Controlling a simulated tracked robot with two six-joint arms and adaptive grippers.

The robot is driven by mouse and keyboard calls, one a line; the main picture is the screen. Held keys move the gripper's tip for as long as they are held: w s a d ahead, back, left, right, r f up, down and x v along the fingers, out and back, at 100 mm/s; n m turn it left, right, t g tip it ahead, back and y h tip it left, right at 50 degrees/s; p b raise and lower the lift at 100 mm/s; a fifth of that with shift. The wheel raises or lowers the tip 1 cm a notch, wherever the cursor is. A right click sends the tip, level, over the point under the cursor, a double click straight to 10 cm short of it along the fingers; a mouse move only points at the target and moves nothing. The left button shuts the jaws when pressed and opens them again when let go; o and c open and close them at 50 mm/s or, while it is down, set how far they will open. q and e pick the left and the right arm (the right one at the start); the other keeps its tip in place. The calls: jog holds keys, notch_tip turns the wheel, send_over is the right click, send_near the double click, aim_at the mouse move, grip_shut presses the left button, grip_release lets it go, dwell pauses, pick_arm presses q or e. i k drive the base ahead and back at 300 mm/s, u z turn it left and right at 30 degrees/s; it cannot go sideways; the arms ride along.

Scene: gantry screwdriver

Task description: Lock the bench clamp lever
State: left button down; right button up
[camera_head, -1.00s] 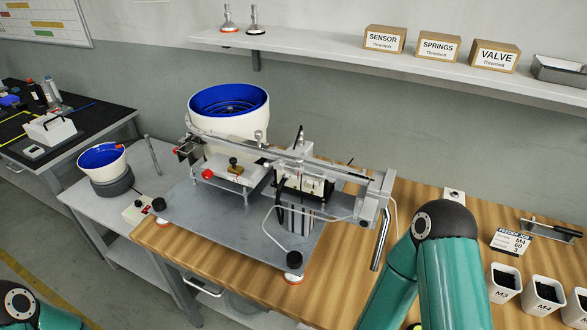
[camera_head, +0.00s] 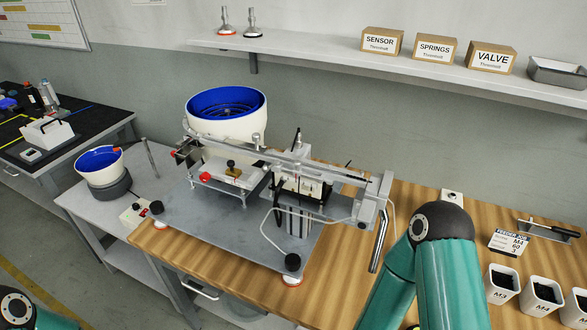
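A gantry screwdriver machine stands on a grey metal base plate (camera_head: 190,212) on the wooden bench. A metal handle (camera_head: 379,242) hangs down, slightly tilted, at the right end of its beam (camera_head: 330,170). A dark lever (camera_head: 278,204) shows near the middle of the machine, and a red knob (camera_head: 205,177) sits at its front left. I cannot tell which of these is the bench clamp lever. My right arm covers the bench's front right, and part of my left arm is at the bottom left corner. Neither gripper is in view.
A blue-lined bowl feeder (camera_head: 226,112) stands behind the gantry, and a smaller bowl (camera_head: 100,165) on the side table (camera_head: 85,207). White bins (camera_head: 502,282) and a sign (camera_head: 509,243) are at the right. A shelf (camera_head: 330,58) with boxes runs along the wall.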

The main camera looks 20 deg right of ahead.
aim_at(265, 169)
jog(key=u, duration=1.05)
jog(key=k, duration=1.75)
jog(key=z, duration=0.4)
jog(key=i, duration=1)
jog(key=u, duration=0.05)
